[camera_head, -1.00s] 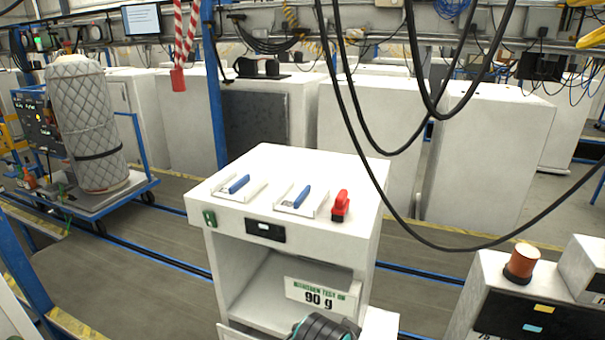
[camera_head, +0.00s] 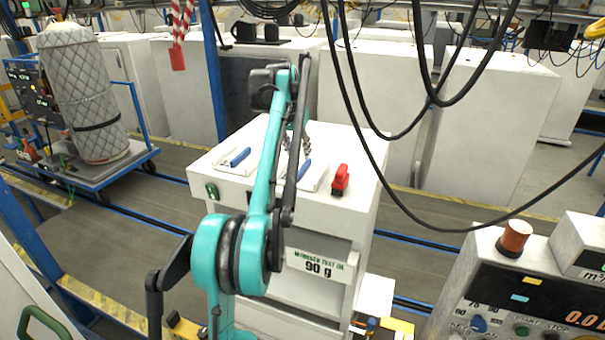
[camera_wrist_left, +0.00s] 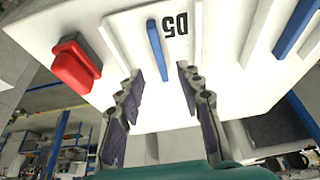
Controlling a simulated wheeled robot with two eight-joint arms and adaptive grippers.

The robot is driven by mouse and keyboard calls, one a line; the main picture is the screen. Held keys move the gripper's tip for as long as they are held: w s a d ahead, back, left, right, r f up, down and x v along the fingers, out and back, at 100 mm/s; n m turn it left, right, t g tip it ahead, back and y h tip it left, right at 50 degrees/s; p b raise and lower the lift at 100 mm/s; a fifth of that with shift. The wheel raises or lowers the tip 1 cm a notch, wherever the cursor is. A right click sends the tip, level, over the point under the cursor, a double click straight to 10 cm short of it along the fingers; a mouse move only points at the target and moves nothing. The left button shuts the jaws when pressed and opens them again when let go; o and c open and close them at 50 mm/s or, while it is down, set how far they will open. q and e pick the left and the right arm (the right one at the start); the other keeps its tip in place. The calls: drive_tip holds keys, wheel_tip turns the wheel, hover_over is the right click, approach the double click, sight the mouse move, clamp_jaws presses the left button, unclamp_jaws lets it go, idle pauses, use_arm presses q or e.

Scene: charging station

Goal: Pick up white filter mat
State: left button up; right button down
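I cannot clearly make out a white filter mat in these frames. On top of the white cabinet (camera_head: 352,160) sit two white plates with upright blue handles: a left handle (camera_head: 240,156) and a right handle (camera_head: 304,170). My left gripper (camera_head: 297,150) is over the right plate, partly hidden by my arm. In the left wrist view, its two fingers (camera_wrist_left: 158,82) are spread and empty. A blue handle (camera_wrist_left: 155,48) marked "D5" lies just ahead between them, apart from both fingers. My right gripper is not in view.
A red handle (camera_head: 340,181) stands right of the plates. Black cables (camera_head: 375,135) hang to the right of my arm. A control console (camera_head: 530,300) is at lower right, and a quilted white cylinder (camera_head: 82,90) stands on a cart at left.

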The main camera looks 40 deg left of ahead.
sight(303, 166)
use_arm(q)
drive_tip(key=shift+w+a+f, duration=0.15)
drive_tip(key=shift+a+f, duration=0.1)
drive_tip(key=shift+f, duration=0.2)
drive_tip(key=p+x, duration=0.1)
drive_tip(key=x, duration=0.2)
drive_tip(key=p+x, duration=0.1)
drive_tip(key=x, duration=0.1)
drive_tip(key=shift+w+f, duration=0.25)
drive_tip(key=shift+w, duration=0.25)
drive_tip(key=shift+w+d+f, duration=0.1)
drive_tip(key=shift+w+f, duration=0.05)
drive_tip(key=shift+f, duration=0.3)
clamp_jaws()
